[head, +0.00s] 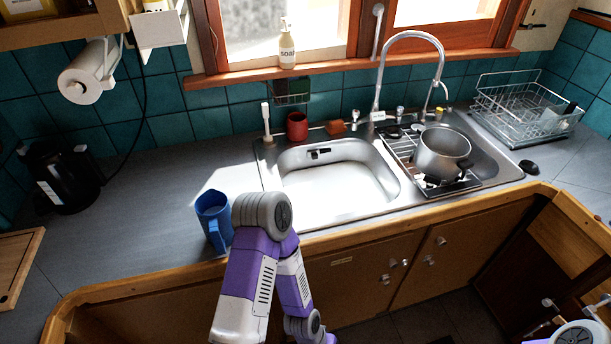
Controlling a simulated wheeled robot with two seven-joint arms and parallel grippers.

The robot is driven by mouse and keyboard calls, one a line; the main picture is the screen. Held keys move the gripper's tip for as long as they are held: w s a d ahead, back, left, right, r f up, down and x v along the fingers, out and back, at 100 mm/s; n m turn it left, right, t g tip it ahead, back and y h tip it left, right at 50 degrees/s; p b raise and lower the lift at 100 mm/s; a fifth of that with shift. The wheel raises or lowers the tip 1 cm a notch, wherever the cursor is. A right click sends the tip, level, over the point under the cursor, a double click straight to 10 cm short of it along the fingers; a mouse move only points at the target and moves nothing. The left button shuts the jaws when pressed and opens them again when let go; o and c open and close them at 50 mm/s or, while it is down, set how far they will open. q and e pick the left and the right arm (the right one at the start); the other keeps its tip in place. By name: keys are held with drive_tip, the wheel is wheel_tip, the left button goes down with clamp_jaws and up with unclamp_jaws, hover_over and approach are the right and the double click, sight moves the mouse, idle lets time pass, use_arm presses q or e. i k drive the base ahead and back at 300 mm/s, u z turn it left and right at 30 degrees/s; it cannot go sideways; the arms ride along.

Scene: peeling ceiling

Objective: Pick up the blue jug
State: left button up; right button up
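The blue jug (208,210) stands upright on the grey counter, left of the sink and near the counter's front edge. Its open top faces up and its handle is on the near side. One of my purple and white arms rises from the bottom of the head view, and its rounded joint shows just right of the jug, close to its right side in the picture. I cannot tell whether they touch. That arm bends back down, and its gripper is not in view. Only a bit of my other arm shows at the bottom right corner, without its gripper.
The sink (335,205) is right of the jug, with a metal pot (440,155) on a rack beyond it. A black appliance (65,180) and a wooden board (15,265) are at the left. A red cup (297,127) stands behind the sink. The counter left of the jug is clear.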

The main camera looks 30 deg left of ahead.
sight(213, 209)
drive_tip(key=u, duration=0.9)
